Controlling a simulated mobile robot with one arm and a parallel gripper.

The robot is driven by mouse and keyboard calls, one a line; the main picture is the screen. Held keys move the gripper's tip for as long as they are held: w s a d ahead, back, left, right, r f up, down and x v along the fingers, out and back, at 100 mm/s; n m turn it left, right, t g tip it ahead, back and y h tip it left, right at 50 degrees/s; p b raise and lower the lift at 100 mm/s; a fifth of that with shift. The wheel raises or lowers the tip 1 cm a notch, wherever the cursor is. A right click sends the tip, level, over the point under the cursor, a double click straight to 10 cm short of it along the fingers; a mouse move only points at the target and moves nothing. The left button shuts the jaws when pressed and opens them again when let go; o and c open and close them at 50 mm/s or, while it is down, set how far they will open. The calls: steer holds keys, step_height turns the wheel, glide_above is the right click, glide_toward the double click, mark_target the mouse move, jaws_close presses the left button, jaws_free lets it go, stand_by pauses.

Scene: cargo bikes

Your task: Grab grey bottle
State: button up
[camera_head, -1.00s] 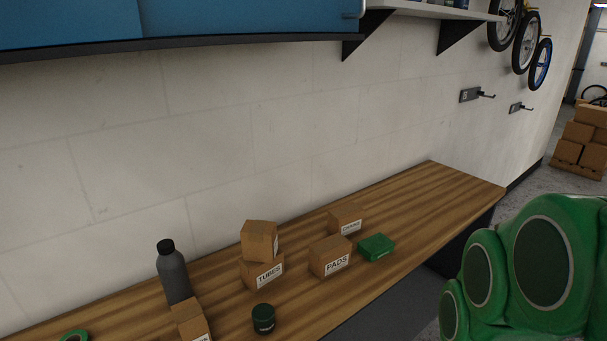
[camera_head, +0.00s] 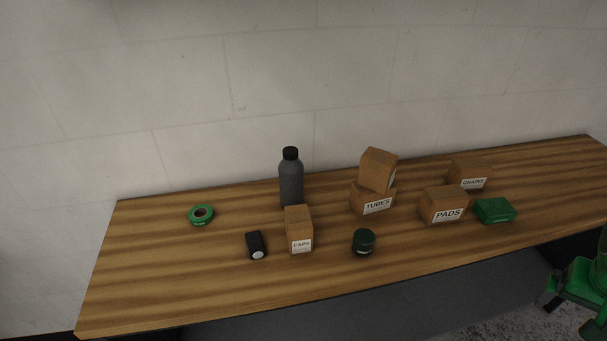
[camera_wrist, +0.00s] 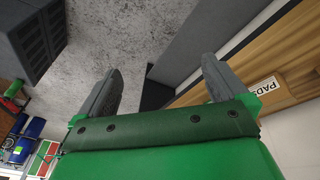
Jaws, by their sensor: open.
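The grey bottle (camera_head: 291,183) with a black cap stands upright on the wooden workbench (camera_head: 190,285), near the wall. The CAPS box (camera_head: 299,230) stands in front of it and hides its lower part. In the wrist view my gripper (camera_wrist: 160,85) is open, with its two grey fingers apart and nothing between them. It is off the front of the bench, over the floor, well away from the bottle. The bottle does not show in the wrist view. In the head view a green part of my arm (camera_head: 582,285) shows at the lower right edge.
Right of the bottle are the TUBES box (camera_head: 372,201) with another box (camera_head: 378,169) on it, the PADS box (camera_head: 445,206), the CHAINS box (camera_head: 469,175) and a green box (camera_head: 495,210). Green tape (camera_head: 201,215), a black item (camera_head: 256,245) and a dark green tin (camera_head: 363,242) lie around.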

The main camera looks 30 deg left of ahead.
steer(key=w+a+r+n+t, duration=0.1)
steer(key=w+r+n+t, duration=0.15)
steer(key=w, duration=0.45)
steer(key=w+a+r+n+t, duration=0.1)
steer(key=w+n+t, duration=0.15)
steer(key=w, duration=0.55)
steer(key=w+a+r+n+t+y, duration=0.1)
steer(key=w+a+r+n+t, duration=0.1)
steer(key=w+a+n+t, duration=0.3)
steer(key=n+g+y, duration=0.8)
steer(key=g+y, duration=0.3)
steer(key=y, duration=0.5)
glide_toward(291, 171)
steer(key=w+a+f, duration=0.3)
steer(key=w+a, duration=0.1)
steer(key=g+y, duration=0.1)
steer(key=f+n+g+y, duration=0.1)
steer(key=shift+s+a+y, duration=0.1)
steer(key=shift+a+y, duration=0.2)
steer(key=shift+a, duration=0.05)
steer(key=shift+s+a+f, duration=0.1)
steer(key=shift+a+f, duration=0.05)
steer(key=shift+a, duration=1.55)
steer(key=shift+s+a+f, duration=0.15)
steer(key=shift+a, duration=1.5)
